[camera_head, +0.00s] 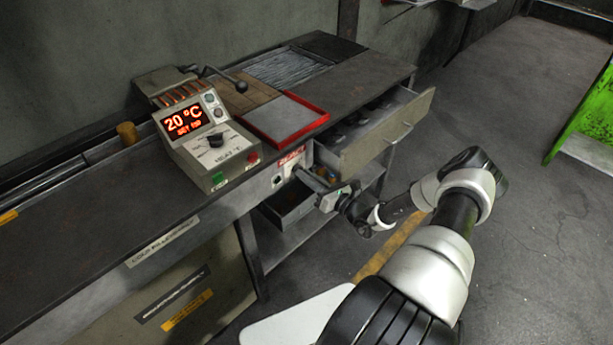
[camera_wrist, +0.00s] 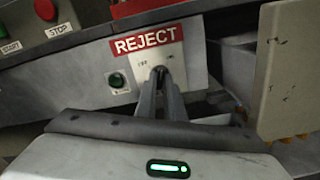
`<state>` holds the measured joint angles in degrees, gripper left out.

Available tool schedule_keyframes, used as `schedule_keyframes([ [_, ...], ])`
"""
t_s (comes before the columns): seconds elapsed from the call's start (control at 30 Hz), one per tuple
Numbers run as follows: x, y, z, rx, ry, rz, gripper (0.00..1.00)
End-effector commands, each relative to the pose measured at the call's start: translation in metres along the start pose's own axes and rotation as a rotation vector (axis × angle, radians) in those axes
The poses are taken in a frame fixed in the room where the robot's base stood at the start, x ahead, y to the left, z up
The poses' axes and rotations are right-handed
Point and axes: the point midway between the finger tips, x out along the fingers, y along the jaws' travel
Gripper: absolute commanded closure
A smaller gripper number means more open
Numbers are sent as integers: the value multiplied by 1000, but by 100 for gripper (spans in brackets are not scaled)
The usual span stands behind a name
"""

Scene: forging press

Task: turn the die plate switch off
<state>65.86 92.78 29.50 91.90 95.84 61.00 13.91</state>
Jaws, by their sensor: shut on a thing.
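A white switch plate (camera_wrist: 142,58) sits under a red REJECT sign (camera_wrist: 148,41) on the bench front. My gripper (camera_wrist: 160,74) is shut at this plate, its fingers on a small dark lever mostly hidden between them. In the head view my gripper (camera_head: 300,172) reaches the bench front below the sign (camera_head: 292,156). No label reading "die plate" is legible. A grey control box (camera_head: 212,145) on the bench has a black rotary knob (camera_head: 216,140) and a lit display (camera_head: 186,119) reading 20 °C.
A dark green round button (camera_wrist: 117,80) is left of the plate. A red tray (camera_head: 285,120) lies on the bench.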

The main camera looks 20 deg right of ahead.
Motion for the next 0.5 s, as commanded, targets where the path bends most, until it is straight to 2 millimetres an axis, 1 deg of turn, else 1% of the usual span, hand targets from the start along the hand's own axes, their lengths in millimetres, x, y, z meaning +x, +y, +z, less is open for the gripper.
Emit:
schedule_keyframes([
  [0.5, -1, 0, -1, -491, 2, 0, 100],
])
